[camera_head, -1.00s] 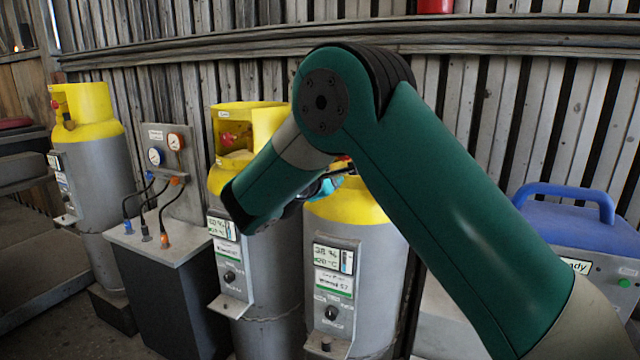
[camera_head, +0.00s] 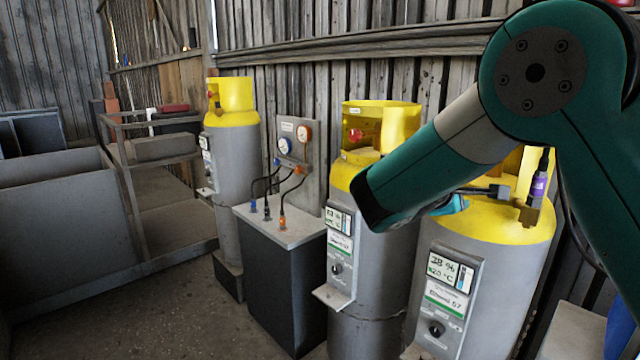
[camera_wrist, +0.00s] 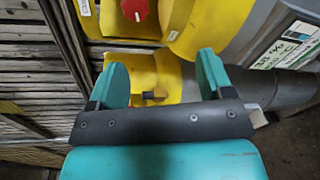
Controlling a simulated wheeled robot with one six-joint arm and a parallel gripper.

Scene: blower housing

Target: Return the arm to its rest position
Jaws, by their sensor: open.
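My green arm comes in from the right edge of the head view and bends at a large round joint high up. Its forearm slopes down to the left, in front of the middle and right cylinders. My gripper is mostly hidden behind the forearm there; a bit of teal shows by the right cylinder. In the wrist view, my gripper (camera_wrist: 162,76) has its two teal fingers wide apart with nothing held between them. Beyond the fingers are yellow cylinder collars and a red valve knob (camera_wrist: 135,9).
A middle cylinder (camera_head: 375,262) and a right cylinder (camera_head: 500,265) stand close by the forearm. A gauge stand (camera_head: 285,270) with hoses and a left cylinder (camera_head: 235,165) are farther left. Metal racks (camera_head: 70,215) stand at far left. Bare floor (camera_head: 170,305) lies in front.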

